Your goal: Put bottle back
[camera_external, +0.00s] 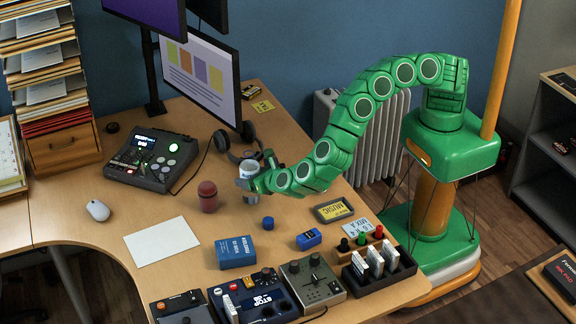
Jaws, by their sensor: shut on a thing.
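My gripper (257,172) reaches in from the right over the desk and is shut on a pale, bluish-white bottle (249,168). The bottle looks about upright. Its middle is partly hidden by the fingers, and I cannot tell whether its base touches the desk. A dark red, capped container (208,197) stands upright on the desk to the left of my gripper, apart from it.
Headphones (243,146) lie just behind the gripper. A small blue cylinder (268,223), a blue box (236,252) and a white sheet (162,241) lie in front. A mixer (152,160) and monitors are at the left back. Bare desk lies around the red container.

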